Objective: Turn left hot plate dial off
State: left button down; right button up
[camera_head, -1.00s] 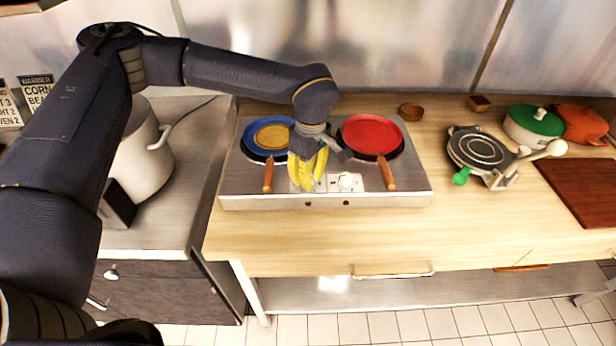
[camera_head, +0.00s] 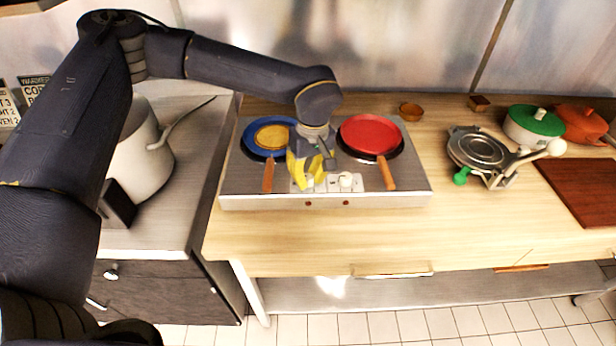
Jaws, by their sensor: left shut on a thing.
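The double hot plate (camera_head: 232,178) stands on the wooden counter, with a blue pan (camera_head: 250,136) on its left plate and a red pan (camera_head: 371,134) on its right plate. My left gripper (camera_head: 308,182), with yellow fingers, points down at the front panel between the two pan handles. It is shut at the left dial, which its fingers mostly hide. The right dial (camera_head: 346,180) is white and uncovered, just right of the fingers. I cannot tell how the left dial is turned. My right gripper is not in view.
The wooden pan handles, left (camera_head: 268,177) and right (camera_head: 386,173), stick out forward on both sides of the dials. A tortilla press (camera_head: 478,152), a green-lidded pot (camera_head: 534,123) and a brown board (camera_head: 583,190) are to the right. A tall pot (camera_head: 141,160) stands left.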

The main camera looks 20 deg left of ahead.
pick_arm(q)
jog(key=shift+w+a, duration=0.1)
jog(key=c, duration=1.1)
grip_release()
jog(key=shift+o, duration=0.2)
jog(key=shift+r, duration=0.1)
notch_tip(320, 180, up, 12)
jog(key=shift+w+d, duration=0.3)
jog(key=shift+d, duration=0.05)
